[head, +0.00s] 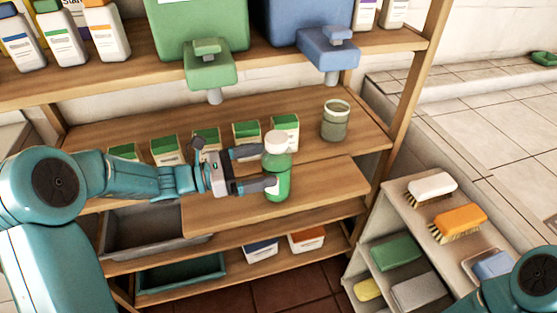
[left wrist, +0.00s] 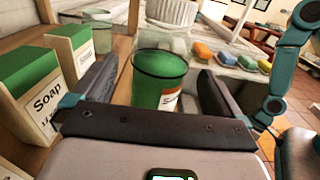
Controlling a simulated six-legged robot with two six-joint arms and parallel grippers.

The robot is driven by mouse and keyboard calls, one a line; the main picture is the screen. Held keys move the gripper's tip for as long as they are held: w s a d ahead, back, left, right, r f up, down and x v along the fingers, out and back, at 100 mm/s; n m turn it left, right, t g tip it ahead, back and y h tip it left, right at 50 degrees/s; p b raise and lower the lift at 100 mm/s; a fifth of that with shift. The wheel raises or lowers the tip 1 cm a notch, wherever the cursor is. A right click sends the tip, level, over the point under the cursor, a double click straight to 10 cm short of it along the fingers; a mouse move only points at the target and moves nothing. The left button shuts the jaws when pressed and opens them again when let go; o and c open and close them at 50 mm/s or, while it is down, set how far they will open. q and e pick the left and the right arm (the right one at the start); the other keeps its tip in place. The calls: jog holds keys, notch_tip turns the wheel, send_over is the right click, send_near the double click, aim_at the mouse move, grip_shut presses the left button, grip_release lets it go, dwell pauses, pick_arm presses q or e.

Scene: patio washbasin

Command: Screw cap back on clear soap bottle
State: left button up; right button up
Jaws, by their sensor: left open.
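The clear soap bottle (head: 278,183) holds green soap and stands upright on the pulled-out wooden board. It also shows in the left wrist view (left wrist: 158,85). A white ribbed cap (left wrist: 172,11) sits on top of it, and the cap also shows in the head view (head: 276,137). I cannot tell whether the cap is screwed tight. My left gripper (head: 261,167) is open, its fingers on either side of the bottle. In the left wrist view the fingers (left wrist: 158,88) show gaps to the bottle on both sides. My right gripper is out of view.
Several green-topped soap boxes (head: 247,132) stand behind the gripper. A glass jar (head: 335,122) stands at the shelf's right. Green (head: 211,68) and blue (head: 328,46) dispensers hang above. Brushes (head: 459,220) lie on the right side unit. The board (head: 335,185) right of the bottle is clear.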

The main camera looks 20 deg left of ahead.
pick_arm(q)
jog(key=v, duration=0.5)
jog(key=shift+s+a, duration=0.2)
jog(key=shift+a, duration=0.1)
